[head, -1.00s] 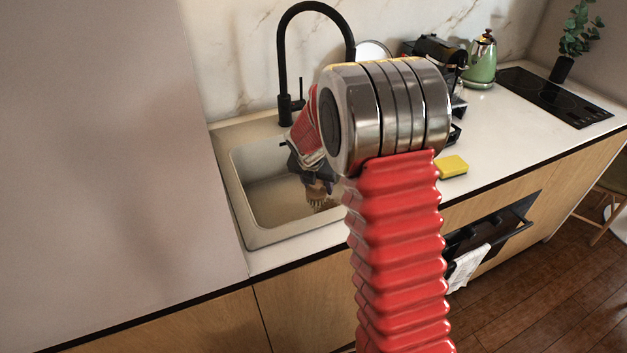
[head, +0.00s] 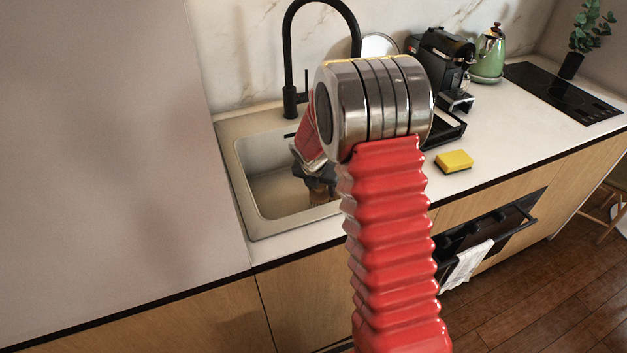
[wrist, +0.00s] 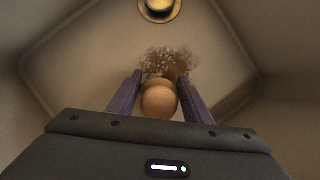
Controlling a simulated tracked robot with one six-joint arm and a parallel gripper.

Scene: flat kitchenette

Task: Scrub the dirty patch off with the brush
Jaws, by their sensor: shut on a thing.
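My gripper (head: 317,184) is down inside the sink basin (head: 262,216), partly behind my arm in the head view. It is shut on the brush (head: 317,197), whose round wooden handle (wrist: 159,101) shows between the two fingers in the wrist view. The dirty patch (wrist: 153,59) is a brown speckled area on the basin floor, just beyond the fingertips and short of the drain. The brush's lower end lies at or over the patch's near edge; I cannot tell whether the bristles touch it.
The drain (wrist: 160,8) is at the top of the wrist view. A black tap (head: 289,75) arches behind the basin. A yellow sponge (head: 454,161), coffee machine (head: 438,60), green kettle (head: 488,55) and black hob (head: 562,93) are on the counter to the right.

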